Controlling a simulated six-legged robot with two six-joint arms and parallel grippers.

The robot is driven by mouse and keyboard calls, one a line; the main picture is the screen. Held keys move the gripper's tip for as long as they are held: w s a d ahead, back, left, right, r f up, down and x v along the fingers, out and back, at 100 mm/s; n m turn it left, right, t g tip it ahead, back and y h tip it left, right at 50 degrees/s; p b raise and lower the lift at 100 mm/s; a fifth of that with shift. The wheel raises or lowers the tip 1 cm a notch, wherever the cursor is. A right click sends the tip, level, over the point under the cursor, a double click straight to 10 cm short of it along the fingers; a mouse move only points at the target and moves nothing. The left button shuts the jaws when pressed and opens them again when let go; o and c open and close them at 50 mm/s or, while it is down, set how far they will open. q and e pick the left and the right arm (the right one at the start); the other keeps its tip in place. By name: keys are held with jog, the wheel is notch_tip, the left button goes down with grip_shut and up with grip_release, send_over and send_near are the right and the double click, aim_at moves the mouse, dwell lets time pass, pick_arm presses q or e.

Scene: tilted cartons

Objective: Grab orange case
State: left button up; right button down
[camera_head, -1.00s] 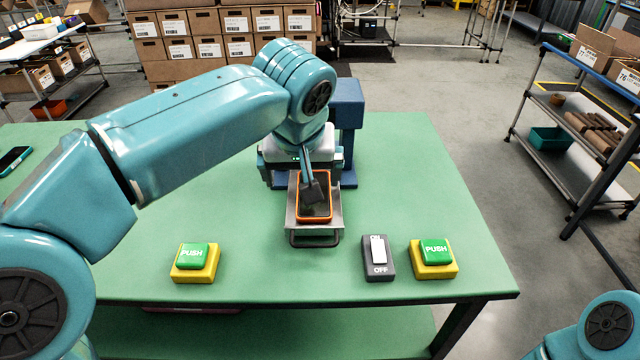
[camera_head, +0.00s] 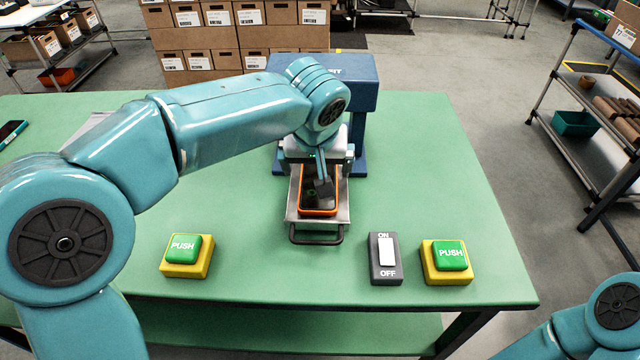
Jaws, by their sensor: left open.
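The orange case (camera_head: 318,211) is a small orange-rimmed tray shape with a dark inside. It lies on a metal tray (camera_head: 337,211) with a dark handle, in front of a blue machine (camera_head: 363,100) on the green table. My left gripper (camera_head: 325,186) reaches down over the case from behind, its dark finger over the case's inside. It is open, but the wrist hides part of it, and I cannot tell whether it touches the case. My right arm shows at the lower right corner; its gripper is out of view.
Two green PUSH buttons (camera_head: 187,256) (camera_head: 448,262) on yellow bases stand near the table's front edge. An ON/OFF switch (camera_head: 385,259) is left of the right button. A phone (camera_head: 12,132) lies at the far left. The table's (camera_head: 437,170) right side is clear.

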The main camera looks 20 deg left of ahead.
pick_arm(q)
jog(key=shift+w+a+f, duration=0.1)
jog(key=shift+a+f, duration=0.1)
jog(key=shift+f, duration=0.55)
jog(key=x, duration=0.5)
jog(key=shift+w+d+f, duration=0.1)
jog(key=shift+w+f, duration=0.1)
jog(key=shift+w, duration=0.05)
jog(key=shift+r, duration=0.1)
jog(key=c, duration=1.1)
